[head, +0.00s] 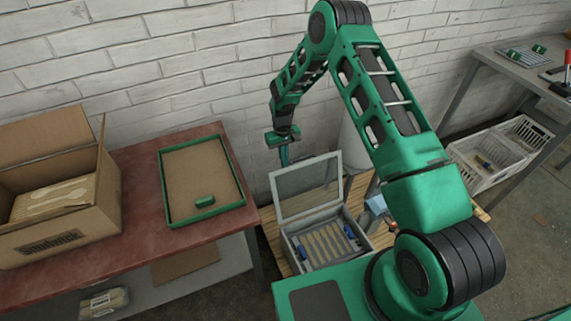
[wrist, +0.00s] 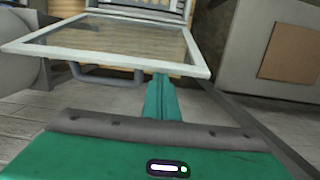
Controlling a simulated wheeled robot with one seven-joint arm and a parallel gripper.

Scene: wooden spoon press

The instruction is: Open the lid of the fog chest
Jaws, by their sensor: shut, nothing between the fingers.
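The fog chest (head: 342,250) is a grey box on a slatted wooden table, with several wooden spoons and blue parts inside. Its grey-framed, see-through lid (head: 308,187) stands raised at the chest's far side, so the inside lies open to view. In the wrist view the lid (wrist: 30,46) spans the upper left, with a dark bar handle below its edge. My green gripper (head: 284,158) is shut and empty, just beyond the lid's upper left edge. In the wrist view its fingertips (wrist: 160,80) are close to the lid's near edge; I cannot tell whether they touch.
A red-topped table (head: 140,245) at left carries an open cardboard box (head: 60,235) and a green-rimmed tray (head: 200,165) with a green block. A white cylinder (head: 355,150) stands behind the chest. White crates (head: 478,180) sit below the bench at right. A brick wall closes the back.

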